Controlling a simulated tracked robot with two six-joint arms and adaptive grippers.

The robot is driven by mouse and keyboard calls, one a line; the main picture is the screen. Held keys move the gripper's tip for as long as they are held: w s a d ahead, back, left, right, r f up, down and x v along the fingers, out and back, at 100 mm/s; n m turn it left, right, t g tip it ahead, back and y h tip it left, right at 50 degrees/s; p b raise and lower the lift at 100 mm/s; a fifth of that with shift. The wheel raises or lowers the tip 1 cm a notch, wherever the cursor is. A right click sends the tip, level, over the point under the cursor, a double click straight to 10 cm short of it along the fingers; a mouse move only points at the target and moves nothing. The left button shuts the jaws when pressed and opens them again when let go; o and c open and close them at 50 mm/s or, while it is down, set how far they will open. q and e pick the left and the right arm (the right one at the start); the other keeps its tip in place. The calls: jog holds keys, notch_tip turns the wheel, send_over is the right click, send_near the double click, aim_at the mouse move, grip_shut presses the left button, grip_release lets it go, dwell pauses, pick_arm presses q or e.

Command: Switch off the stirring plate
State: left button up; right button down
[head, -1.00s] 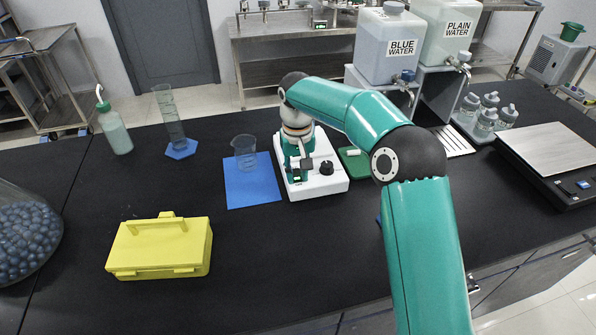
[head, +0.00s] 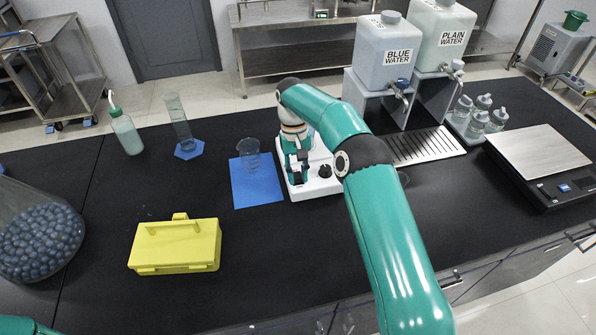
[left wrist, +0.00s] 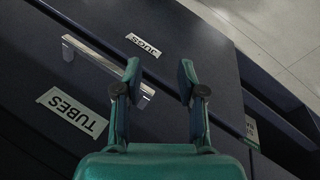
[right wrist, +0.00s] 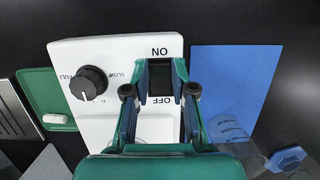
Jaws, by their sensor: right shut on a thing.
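The stirring plate (head: 327,186) is a white box on the black bench in the head view. Its top fills the middle of the right wrist view (right wrist: 75,55), with ON and OFF lettering and a black dial (right wrist: 88,84). My right gripper (head: 297,178) is down at the plate. In the right wrist view its fingers (right wrist: 160,92) are on either side of the dark switch (right wrist: 160,82) between ON and OFF, shut on it. The switch's exact tilt is hard to tell. My left gripper (left wrist: 158,80) is open and empty in front of the labelled drawers.
A blue mat (head: 256,194) with a glass beaker (head: 248,153) lies left of the plate. A yellow case (head: 175,247) stands nearer. A green mat (right wrist: 45,98) with a white stir bar (right wrist: 58,119) is beside the plate. A scale (head: 540,155) stands at right.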

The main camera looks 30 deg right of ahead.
aim_at(297, 179)
jog(key=shift+r, duration=0.1)
jog(key=c, duration=1)
grip_release()
jog(key=shift+o, duration=0.2)
notch_tip(297, 179, up, 10)
